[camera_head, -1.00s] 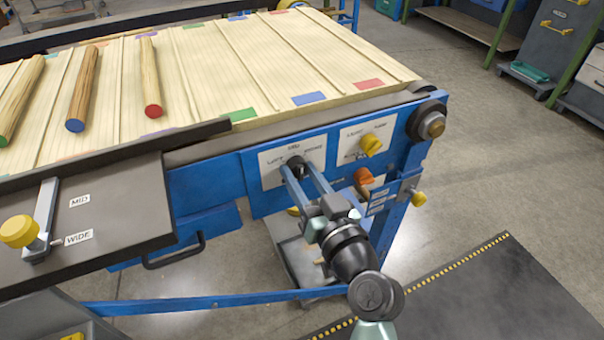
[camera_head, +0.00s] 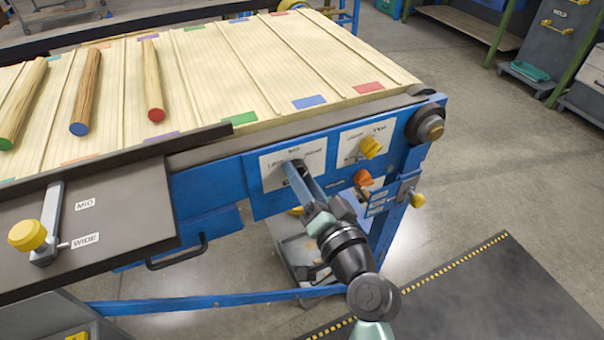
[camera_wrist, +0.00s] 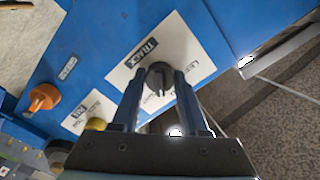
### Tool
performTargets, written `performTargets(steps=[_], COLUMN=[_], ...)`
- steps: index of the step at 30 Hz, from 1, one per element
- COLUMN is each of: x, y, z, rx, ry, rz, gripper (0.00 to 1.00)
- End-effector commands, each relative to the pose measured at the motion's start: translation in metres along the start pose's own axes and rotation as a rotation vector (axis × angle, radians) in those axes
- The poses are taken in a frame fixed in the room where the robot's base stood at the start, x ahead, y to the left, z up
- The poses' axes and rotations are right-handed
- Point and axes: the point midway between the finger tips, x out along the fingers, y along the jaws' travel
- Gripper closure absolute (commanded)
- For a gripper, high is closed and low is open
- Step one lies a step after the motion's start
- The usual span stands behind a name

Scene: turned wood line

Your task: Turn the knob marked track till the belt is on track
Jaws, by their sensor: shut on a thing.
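The knob marked TRACK (camera_wrist: 158,78) is black, on a white label plate (camera_wrist: 145,50) on the blue panel. In the wrist view it sits between the two fingers of my gripper (camera_wrist: 158,92), which is shut on it. In the head view my gripper (camera_head: 294,172) reaches the same white plate and mostly hides the knob. The belt (camera_head: 270,65) is pale, with cross ribs and coloured patches along its edges. Its near edge runs by the frame side. I cannot tell from the picture whether it is on track.
A yellow knob (camera_head: 370,148) and an orange knob (camera_head: 362,178) are to the right of my gripper. Several wooden dowels (camera_head: 85,92) lie on the belt. A dark guide plate (camera_head: 110,215) with a yellow-headed clamp (camera_head: 27,235) is at left.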

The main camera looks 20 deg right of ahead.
Motion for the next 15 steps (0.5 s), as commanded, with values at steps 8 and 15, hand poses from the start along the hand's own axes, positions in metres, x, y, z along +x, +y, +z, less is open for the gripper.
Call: performTargets(steps=[8,15], x=[-0.0002,-0.0002], y=[-0.0014,-0.0012], z=[-0.0012,-0.0007], rx=[0.237,0.38], ry=[0.0,0.0], rz=[0.001,0.001], gripper=[1.0,1.0])
